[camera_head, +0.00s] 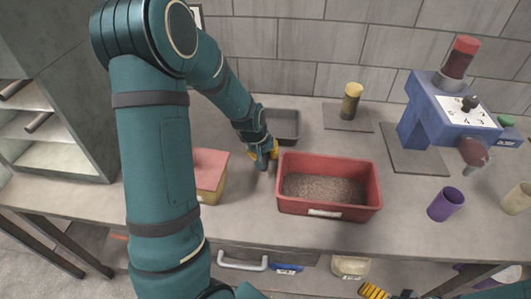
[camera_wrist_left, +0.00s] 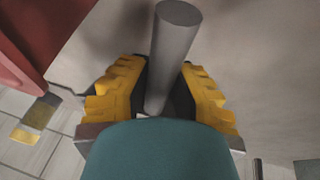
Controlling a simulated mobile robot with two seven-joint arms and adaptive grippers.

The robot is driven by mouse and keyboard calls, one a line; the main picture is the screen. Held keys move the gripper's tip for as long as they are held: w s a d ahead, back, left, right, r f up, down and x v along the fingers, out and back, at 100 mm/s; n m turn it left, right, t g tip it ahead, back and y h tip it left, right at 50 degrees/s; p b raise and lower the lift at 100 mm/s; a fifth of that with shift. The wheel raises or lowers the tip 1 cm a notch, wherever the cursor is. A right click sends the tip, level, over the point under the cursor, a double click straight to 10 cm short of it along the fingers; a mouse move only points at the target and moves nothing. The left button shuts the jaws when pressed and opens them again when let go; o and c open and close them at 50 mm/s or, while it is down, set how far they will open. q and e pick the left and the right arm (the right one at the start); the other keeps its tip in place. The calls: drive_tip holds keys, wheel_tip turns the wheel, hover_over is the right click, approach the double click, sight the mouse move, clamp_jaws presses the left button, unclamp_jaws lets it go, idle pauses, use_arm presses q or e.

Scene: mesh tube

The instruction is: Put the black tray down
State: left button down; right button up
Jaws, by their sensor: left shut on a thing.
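A dark grey, nearly black rectangular tray (camera_head: 284,124) is at the back of the table, just beyond my left gripper in the head view. My left gripper (camera_head: 266,156) hangs low, between this tray and the red bin. In the left wrist view, the yellow fingers of my left gripper (camera_wrist_left: 160,95) are shut around a grey cylindrical bar (camera_wrist_left: 176,50). I cannot tell whether this bar belongs to the tray. The tray is partly hidden by my left arm, and I cannot tell whether it touches the table.
A red bin (camera_head: 287,202) of brown grains stands right of the gripper. A red-lidded box (camera_head: 212,172) is at its left. A yellow-capped jar (camera_head: 351,102), a blue machine (camera_head: 424,112) and a purple cup (camera_head: 445,204) stand further right. A bare strip lies behind the red bin.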

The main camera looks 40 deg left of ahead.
use_arm(q)
drive_tip(key=shift+f, duration=0.35)
drive_tip(key=c, duration=0.9)
unclamp_jaws()
drive_tip(key=shift+o, duration=0.2)
drive_tip(key=shift+r, duration=0.1)
drive_tip(key=v, duration=1.2)
